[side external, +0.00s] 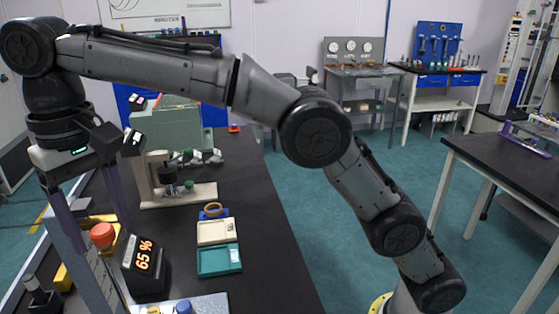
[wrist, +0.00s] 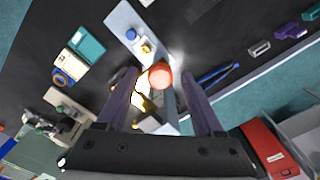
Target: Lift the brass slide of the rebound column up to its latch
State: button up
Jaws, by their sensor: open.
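My gripper (side external: 101,234) points down at the left of the side view, its two purple fingers well apart. In the wrist view the open fingers (wrist: 158,72) stand on either side of a round red knob (wrist: 160,76). The red knob also shows in the side view (side external: 102,235), and I cannot tell whether the fingers touch it. A tall grey graduated column (side external: 85,262) rises in front of it. A bright yellow or brass part (wrist: 141,102) lies below the knob, partly hidden by the left finger. I cannot clearly make out the brass slide or the latch.
A black display (side external: 146,265) reading 65 % stands close to the right of the column. A pale plate (wrist: 122,17) carries a blue knob (wrist: 131,34) and a brass knob (wrist: 146,49).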

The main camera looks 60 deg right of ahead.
aim_at(111, 256)
notch_tip(111, 256, down, 20)
notch_tip(111, 256, up, 14)
jog(key=shift+f, duration=0.15)
jog(key=s+d+r+m+t+y, duration=0.1)
jog(key=s+d+r+m, duration=0.15)
jog(key=d+r, duration=0.5)
jog(key=s+d+r+m+t, duration=0.1)
jog(key=s+d+r+t, duration=0.2)
jog(key=d, duration=0.8)
jog(key=s+d+f, duration=0.2)
jog(key=s+d, duration=0.7)
jog(key=s, duration=0.2)
jog(key=shift+s+d+f+h, duration=0.25)
jog(key=shift+f+h, duration=0.05)
jog(key=shift+t, duration=0.3)
